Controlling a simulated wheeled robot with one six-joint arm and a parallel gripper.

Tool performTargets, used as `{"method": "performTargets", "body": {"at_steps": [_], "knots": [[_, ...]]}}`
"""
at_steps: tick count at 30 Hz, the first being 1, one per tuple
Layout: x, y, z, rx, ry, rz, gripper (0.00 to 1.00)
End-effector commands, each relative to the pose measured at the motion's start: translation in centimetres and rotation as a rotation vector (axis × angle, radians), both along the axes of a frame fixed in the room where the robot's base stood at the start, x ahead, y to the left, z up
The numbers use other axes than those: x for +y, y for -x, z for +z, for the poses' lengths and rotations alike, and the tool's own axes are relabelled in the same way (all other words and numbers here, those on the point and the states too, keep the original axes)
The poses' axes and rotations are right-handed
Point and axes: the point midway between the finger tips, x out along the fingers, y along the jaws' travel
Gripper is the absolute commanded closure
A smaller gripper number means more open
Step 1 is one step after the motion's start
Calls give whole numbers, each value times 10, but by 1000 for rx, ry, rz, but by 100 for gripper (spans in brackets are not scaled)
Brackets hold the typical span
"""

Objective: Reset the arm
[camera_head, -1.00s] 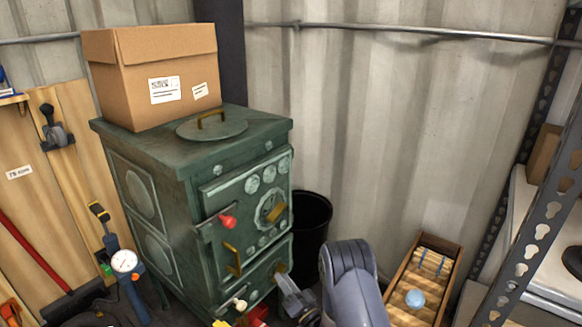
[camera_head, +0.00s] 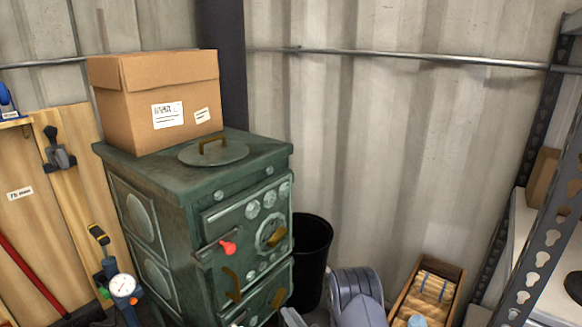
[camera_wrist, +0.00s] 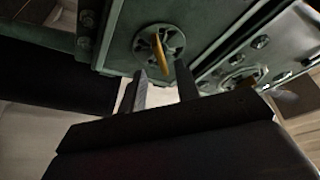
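My arm (camera_head: 356,298) shows at the bottom edge of the head view, in front of the green stove (camera_head: 160,255). Most of my gripper is cut off there. In the wrist view, the two fingers of my gripper (camera_wrist: 163,88) stand apart with a pale gap between them and nothing held. They point toward the stove's front, where a round vent with a brass handle (camera_wrist: 160,55) lies beyond the fingertips. I cannot tell the exact distance to it.
A cardboard box (camera_head: 150,110) and a round lid (camera_head: 213,152) sit on the stove. A black bin (camera_head: 312,262) stands beside it. A wooden crate (camera_head: 455,300) is at lower right, near a metal shelf (camera_head: 545,250). Tools hang on the left.

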Motion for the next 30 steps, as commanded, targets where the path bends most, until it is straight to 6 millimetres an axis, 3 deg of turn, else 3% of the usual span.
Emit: {"method": "performTargets", "body": {"at_steps": [10, 26, 30], "knots": [[-42, 56, -18, 6, -2, -5, 69], [25, -31, 10, -6, -3, 3, 69], [23, -30, 18, 75, -59, 0, 69]]}}
